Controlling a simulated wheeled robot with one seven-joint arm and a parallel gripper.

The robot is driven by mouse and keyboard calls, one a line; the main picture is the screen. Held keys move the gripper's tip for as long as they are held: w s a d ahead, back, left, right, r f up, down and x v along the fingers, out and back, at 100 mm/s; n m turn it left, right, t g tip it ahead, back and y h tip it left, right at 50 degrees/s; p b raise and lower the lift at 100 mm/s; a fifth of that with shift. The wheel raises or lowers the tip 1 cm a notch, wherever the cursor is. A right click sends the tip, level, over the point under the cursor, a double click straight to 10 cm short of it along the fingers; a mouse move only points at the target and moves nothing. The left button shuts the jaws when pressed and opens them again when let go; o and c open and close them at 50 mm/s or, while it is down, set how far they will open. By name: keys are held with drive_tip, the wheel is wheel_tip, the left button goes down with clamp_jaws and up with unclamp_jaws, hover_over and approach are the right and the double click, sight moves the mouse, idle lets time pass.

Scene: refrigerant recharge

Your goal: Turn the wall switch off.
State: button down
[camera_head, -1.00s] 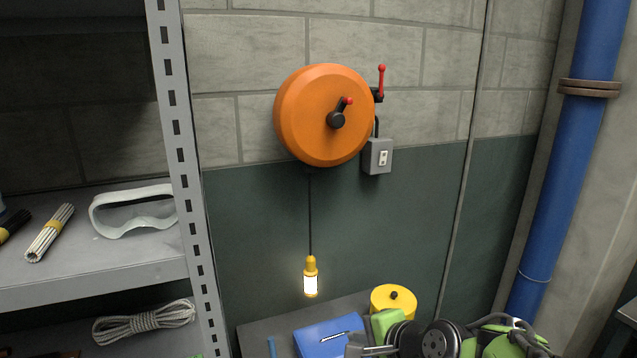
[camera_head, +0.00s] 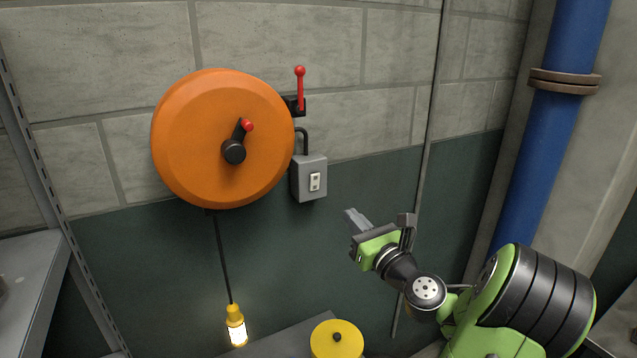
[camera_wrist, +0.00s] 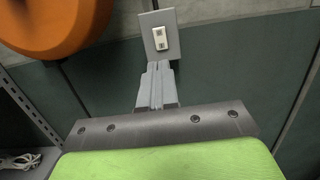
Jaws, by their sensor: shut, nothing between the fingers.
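The wall switch (camera_head: 315,181) is a small white rocker on a grey box (camera_head: 308,190) on the wall, right of and below the orange reel. It also shows in the wrist view, where the switch (camera_wrist: 160,38) is just beyond my fingertips. My gripper (camera_head: 352,217) is shut and empty, below and right of the switch box and apart from it in the head view. In the wrist view my gripper (camera_wrist: 158,68) points up at the box, its fingers together. I cannot tell the rocker's position for certain. The hanging lamp (camera_head: 236,330) is lit.
The orange reel (camera_head: 205,140) bulges from the wall beside the switch, with a red lever (camera_head: 300,88) above the box. A yellow round container (camera_head: 336,342) stands below. A blue pipe (camera_head: 555,80) runs at the right, and a shelf (camera_head: 35,280) is at the left.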

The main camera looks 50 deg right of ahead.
sight(317, 178)
drive_tip(key=p+x, duration=0.3)
drive_tip(key=x, duration=1.1)
